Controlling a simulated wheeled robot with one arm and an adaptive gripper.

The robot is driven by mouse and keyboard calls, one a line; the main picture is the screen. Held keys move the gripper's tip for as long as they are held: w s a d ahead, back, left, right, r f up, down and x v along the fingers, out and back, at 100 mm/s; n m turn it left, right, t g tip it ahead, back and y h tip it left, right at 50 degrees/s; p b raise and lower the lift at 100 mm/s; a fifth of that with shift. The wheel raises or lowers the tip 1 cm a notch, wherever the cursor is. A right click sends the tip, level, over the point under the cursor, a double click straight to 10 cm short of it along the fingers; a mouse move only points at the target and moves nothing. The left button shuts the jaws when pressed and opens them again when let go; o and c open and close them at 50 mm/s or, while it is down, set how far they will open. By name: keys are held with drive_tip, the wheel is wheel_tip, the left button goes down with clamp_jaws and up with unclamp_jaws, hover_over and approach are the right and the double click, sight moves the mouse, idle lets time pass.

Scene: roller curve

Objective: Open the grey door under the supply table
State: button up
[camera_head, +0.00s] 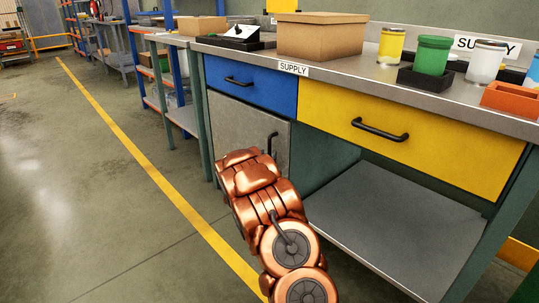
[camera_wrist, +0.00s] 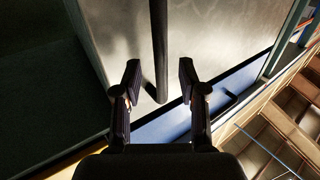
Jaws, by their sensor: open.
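The grey door (camera_head: 240,118) is under the blue drawer at the left of the supply table, and looks shut. Its dark upright bar handle (camera_head: 272,144) is near the door's right edge. In the wrist view the door (camera_wrist: 215,40) fills the upper middle, with the handle (camera_wrist: 159,45) running down from the top edge. My gripper (camera_wrist: 160,72) is open, one finger on each side of the handle in the picture. I cannot tell whether the fingers reach around it in depth. In the head view my copper arm hides the gripper.
The blue drawer (camera_head: 247,85) is above the door and the yellow drawer (camera_head: 440,136) to its right, both shut. A low grey shelf (camera_head: 395,220) lies below. Boxes and cans stand on the tabletop. The floor (camera_head: 70,190) at left is clear.

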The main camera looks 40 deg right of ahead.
sight(269, 152)
drive_tip(key=shift+b+x, duration=0.45)
drive_tip(key=shift+x, duration=1.35)
drive_tip(key=shift+r, duration=0.1)
drive_tip(key=shift+c, duration=0.3)
clamp_jaws()
